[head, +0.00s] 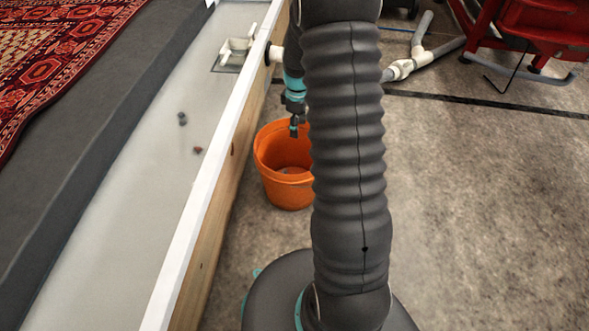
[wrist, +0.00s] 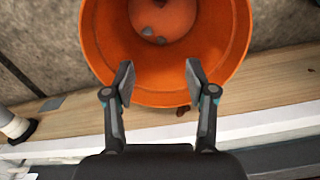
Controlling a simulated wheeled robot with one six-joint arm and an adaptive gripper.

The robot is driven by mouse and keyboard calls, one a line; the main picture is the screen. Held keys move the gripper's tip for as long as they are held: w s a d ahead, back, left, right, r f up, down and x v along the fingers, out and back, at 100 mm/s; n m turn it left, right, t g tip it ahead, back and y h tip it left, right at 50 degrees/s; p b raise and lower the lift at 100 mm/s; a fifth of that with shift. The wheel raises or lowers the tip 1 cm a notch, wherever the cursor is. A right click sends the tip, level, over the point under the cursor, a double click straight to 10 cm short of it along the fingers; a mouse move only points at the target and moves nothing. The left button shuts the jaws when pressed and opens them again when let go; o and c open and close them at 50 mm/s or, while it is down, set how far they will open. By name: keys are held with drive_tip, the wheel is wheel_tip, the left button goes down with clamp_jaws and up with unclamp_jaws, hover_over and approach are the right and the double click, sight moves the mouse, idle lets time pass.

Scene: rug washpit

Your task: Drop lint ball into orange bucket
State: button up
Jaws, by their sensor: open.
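The orange bucket (head: 268,180) stands upright on the concrete floor beside the pit's wooden wall; my arm covers its right side. In the wrist view the bucket (wrist: 238,35) is open below my gripper, with small grey lumps (wrist: 147,32) on its bottom. My gripper (wrist: 161,80) is open and empty, its fingers apart over the near rim. In the head view my gripper (head: 294,130) hangs above the bucket. On the pale pit floor lie a dark grey lint ball (head: 182,118) and a small reddish-brown lump (head: 198,150).
The pit's white-topped wooden wall (head: 221,133) runs close along the bucket's left side. A patterned red rug (head: 50,50) lies on the dark ledge at left. Grey pipes (head: 415,62) and a red machine (head: 530,35) are at the back right. Floor at right is clear.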

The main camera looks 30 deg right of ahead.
wheel_tip(320, 180, up, 11)
idle(0.4)
idle(0.4)
